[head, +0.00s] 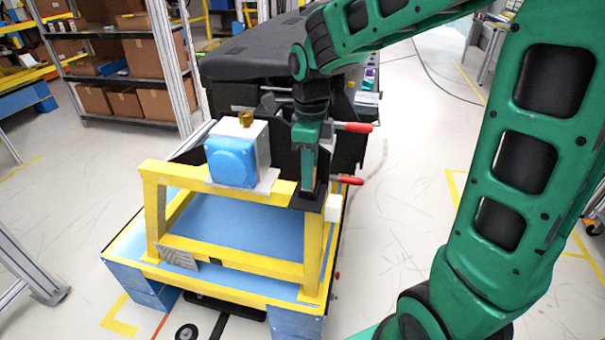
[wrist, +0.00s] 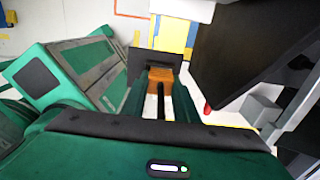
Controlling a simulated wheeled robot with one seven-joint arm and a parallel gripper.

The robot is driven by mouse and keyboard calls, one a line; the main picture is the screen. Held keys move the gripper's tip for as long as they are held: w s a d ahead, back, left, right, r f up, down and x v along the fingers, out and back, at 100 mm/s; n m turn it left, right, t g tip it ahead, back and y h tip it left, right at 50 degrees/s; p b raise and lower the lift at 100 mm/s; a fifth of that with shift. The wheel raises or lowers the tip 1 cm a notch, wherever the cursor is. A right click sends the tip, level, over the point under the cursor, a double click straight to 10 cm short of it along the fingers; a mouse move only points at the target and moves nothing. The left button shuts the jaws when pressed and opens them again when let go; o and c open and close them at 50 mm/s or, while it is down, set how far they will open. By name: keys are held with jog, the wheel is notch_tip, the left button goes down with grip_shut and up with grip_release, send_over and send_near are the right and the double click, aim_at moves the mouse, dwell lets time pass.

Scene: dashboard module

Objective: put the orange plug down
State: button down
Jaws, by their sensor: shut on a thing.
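The orange plug (wrist: 160,80) shows in the wrist view as a small orange block between my fingers. My gripper (wrist: 160,92) is shut on it. In the head view my gripper (head: 308,185) points down at the right end of the yellow frame, just right of the white box with the blue face. The plug cannot be made out there; my gripper hides it. A dark plate (wrist: 140,62) shows by the fingertips in the wrist view. I cannot tell whether the plug touches anything below.
The white box (head: 236,155), with a gold-coloured piece (head: 245,118) on top, stands on the yellow frame (head: 230,262). Red-handled clamps (head: 352,127) stick out right of my gripper. The black dashboard (head: 255,55) lies behind. Shelves with cartons (head: 150,60) stand back left.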

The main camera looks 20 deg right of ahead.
jog(key=shift+f, duration=0.2)
jog(key=c, duration=1.4)
grip_release()
jog(key=shift+f, duration=0.1)
notch_tip(320, 180, up, 12)
